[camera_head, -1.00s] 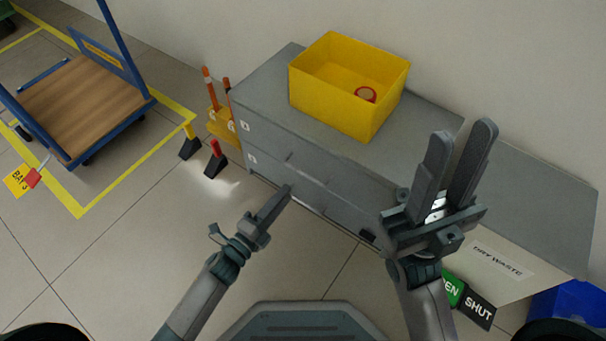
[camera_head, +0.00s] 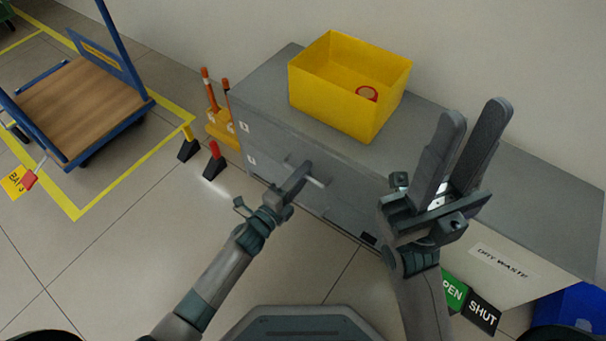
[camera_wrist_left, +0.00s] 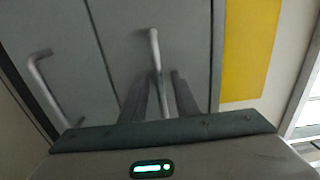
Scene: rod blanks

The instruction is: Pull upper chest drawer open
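The grey chest (camera_head: 270,75) stands against the wall, with an upper and a lower drawer front, both looking closed. The upper drawer's bar handle (camera_head: 320,182) shows partly beside my left gripper (camera_head: 303,171). In the left wrist view this handle (camera_wrist_left: 154,45) runs between the two fingers of my left gripper (camera_wrist_left: 161,95), which stand apart on either side of it. I cannot tell whether they touch it. The lower drawer's handle (camera_wrist_left: 45,88) is at the left of that view. My right gripper (camera_head: 470,150) is open and empty, raised over the right part of the chest.
A yellow bin (camera_head: 330,100) with a red ring-shaped thing inside stands on the chest. Orange-and-white posts (camera_head: 209,88) are at its left end. A blue trolley (camera_head: 80,105) is further left. OPEN and SHUT signs (camera_head: 483,311) and a blue box (camera_head: 568,308) are at lower right.

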